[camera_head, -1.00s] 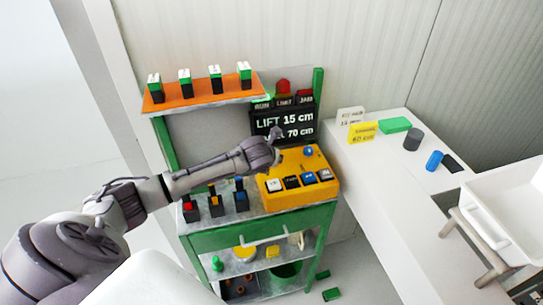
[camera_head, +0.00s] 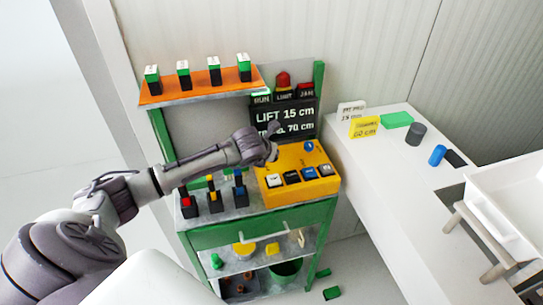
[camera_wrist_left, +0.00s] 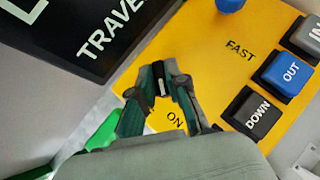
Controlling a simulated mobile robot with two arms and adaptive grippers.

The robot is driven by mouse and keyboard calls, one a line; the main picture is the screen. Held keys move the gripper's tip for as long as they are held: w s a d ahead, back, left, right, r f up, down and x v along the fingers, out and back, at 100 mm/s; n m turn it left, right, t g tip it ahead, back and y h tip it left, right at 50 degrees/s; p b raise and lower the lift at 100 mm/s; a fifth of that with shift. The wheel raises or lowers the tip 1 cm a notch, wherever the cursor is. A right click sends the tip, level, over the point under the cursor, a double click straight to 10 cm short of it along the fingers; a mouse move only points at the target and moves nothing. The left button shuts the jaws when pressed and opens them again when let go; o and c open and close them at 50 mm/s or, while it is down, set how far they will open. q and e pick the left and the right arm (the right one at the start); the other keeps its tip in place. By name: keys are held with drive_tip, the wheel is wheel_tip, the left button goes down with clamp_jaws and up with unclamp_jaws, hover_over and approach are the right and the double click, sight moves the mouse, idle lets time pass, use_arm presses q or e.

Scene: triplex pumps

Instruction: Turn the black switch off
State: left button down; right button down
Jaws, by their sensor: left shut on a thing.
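The yellow control box (camera_head: 318,160) stands on the green cabinet's top. The black switch (camera_wrist_left: 158,69), with a pale strip on it, stands on the box's yellow face beside the word ON. My left gripper (camera_wrist_left: 165,80) has its fingers closed around the switch, one on each side. In the head view my left gripper (camera_head: 273,143) is at the box's back left corner and hides the switch. My right gripper is in neither view.
Several push buttons (camera_head: 291,177) line the box's front, and a blue knob (camera_head: 309,146) is at its back. A black display (camera_head: 284,119) stands close behind. Three small levers (camera_head: 214,200) stand left of the box. A white counter (camera_head: 380,160) is at right.

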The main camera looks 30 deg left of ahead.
use_arm(q)
drive_tip(key=m+h+b, duration=0.1)
drive_tip(key=m+b, duration=0.1)
drive_tip(key=m+h+b, duration=0.2)
drive_tip(key=b, duration=0.1)
drive_tip(key=m+h+b, duration=0.1)
drive_tip(key=m+b, duration=0.1)
drive_tip(key=shift+a+f+h+b, duration=0.25)
drive_tip(key=shift+a+h+b, duration=0.05)
drive_tip(key=shift+a, duration=0.05)
drive_tip(key=shift+w+a+r+m+g+h+b, duration=0.15)
drive_tip(key=shift+m+g+h+b, duration=0.35)
drive_tip(key=shift+m+h+b, duration=0.55)
drive_tip(key=shift+s+d+r+m+g+h+b, duration=0.1)
drive_tip(key=shift+m+g+h+b, duration=0.6)
drive_tip(key=shift+m, duration=0.55)
drive_tip(key=c, duration=1.2)
unclamp_jaws()
drive_tip(key=shift+o, duration=0.2)
drive_tip(key=v, duration=0.5)
drive_tip(key=shift+f, duration=0.1)
drive_tip(key=s+a, duration=0.8)
drive_tip(key=s, duration=0.1)
